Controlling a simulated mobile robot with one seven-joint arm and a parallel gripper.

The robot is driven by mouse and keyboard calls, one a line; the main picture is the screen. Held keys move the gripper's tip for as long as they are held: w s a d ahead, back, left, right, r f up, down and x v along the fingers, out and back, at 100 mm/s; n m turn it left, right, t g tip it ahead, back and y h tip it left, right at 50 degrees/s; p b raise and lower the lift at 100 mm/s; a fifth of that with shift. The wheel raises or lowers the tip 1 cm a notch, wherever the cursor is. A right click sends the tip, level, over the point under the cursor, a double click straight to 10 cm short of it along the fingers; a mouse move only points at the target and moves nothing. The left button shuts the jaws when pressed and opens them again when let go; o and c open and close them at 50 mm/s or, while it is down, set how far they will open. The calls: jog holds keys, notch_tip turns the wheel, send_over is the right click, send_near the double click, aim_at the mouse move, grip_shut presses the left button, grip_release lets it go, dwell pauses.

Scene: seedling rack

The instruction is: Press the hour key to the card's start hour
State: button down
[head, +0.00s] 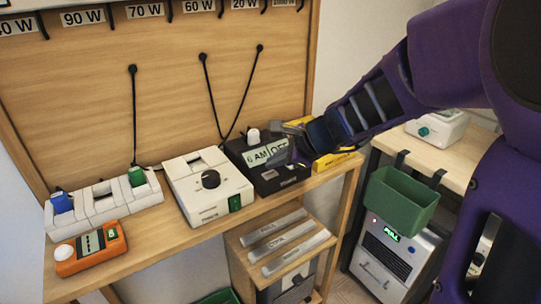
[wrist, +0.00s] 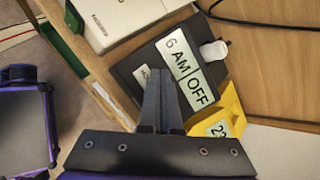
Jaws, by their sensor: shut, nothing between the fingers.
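The black timer (head: 290,182) stands on the wooden shelf, its display (head: 266,153) reading 6 AM and OFF. In the wrist view the timer (wrist: 128,70) shows the same display (wrist: 188,66). A small white label (wrist: 145,74) on its top is partly covered by my fingers, and I cannot see the key under them. My gripper (wrist: 172,72) is shut and empty, its fingertips over the timer's top beside the display; I cannot tell whether they touch. In the head view my gripper (head: 294,152) comes from the right. No card with a readable start hour shows.
A yellow device (head: 334,162) with a partly hidden number sits right of the timer. A white dial box (head: 208,190), a power strip (head: 103,205) and an orange meter (head: 90,250) stand left. A green bin (head: 402,198) hangs at the right.

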aim_at(275, 175)
jog(key=shift+f, duration=0.4)
jog(key=shift+f, duration=0.35)
dwell(0.6)
jog(key=shift+r+p, duration=0.4)
jog(key=shift+r, duration=0.4)
notch_tip(275, 175, up, 5)
jog(key=p, duration=0.4)
dwell(0.6)
